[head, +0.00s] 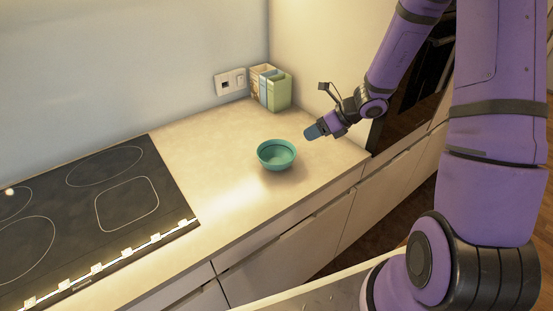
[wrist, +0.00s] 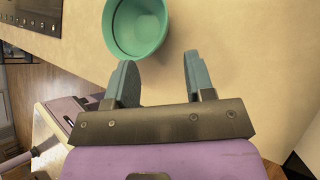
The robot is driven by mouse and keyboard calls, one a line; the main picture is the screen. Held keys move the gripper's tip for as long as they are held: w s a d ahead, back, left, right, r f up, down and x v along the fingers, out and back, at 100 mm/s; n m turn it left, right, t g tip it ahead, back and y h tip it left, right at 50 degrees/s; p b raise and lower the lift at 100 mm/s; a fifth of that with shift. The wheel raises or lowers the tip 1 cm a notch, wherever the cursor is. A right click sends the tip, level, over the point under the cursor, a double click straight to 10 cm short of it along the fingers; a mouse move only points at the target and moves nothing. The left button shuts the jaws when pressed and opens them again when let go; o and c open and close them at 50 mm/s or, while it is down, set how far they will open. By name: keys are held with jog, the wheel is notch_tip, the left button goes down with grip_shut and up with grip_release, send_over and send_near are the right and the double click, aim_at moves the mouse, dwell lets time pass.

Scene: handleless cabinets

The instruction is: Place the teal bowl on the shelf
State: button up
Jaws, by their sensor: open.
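The teal bowl (head: 276,154) stands upright on the beige counter, right of the cooktop, and looks empty. In the wrist view the bowl (wrist: 137,27) is at the top, just beyond my fingertips and a little to the left, cut by the frame edge. My gripper (head: 313,132) is to the right of the bowl in the head view, apart from it. In the wrist view my gripper (wrist: 158,72) is open, with nothing between its two fingers. I cannot make out a shelf in either view.
A black cooktop (head: 90,213) fills the counter's left part. Books or boxes (head: 270,88) stand at the back by the wall, next to a socket plate (head: 230,82). The counter (head: 215,160) is clear around the bowl. Handleless cabinet fronts (head: 290,250) lie below its front edge.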

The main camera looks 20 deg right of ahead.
send_near(278, 153)
jog(key=x, duration=0.5)
jog(key=shift+w+a+f, duration=0.1)
jog(key=shift+w+f, duration=0.05)
jog(key=shift+f, duration=0.05)
jog(key=shift+c, duration=0.2)
grip_shut()
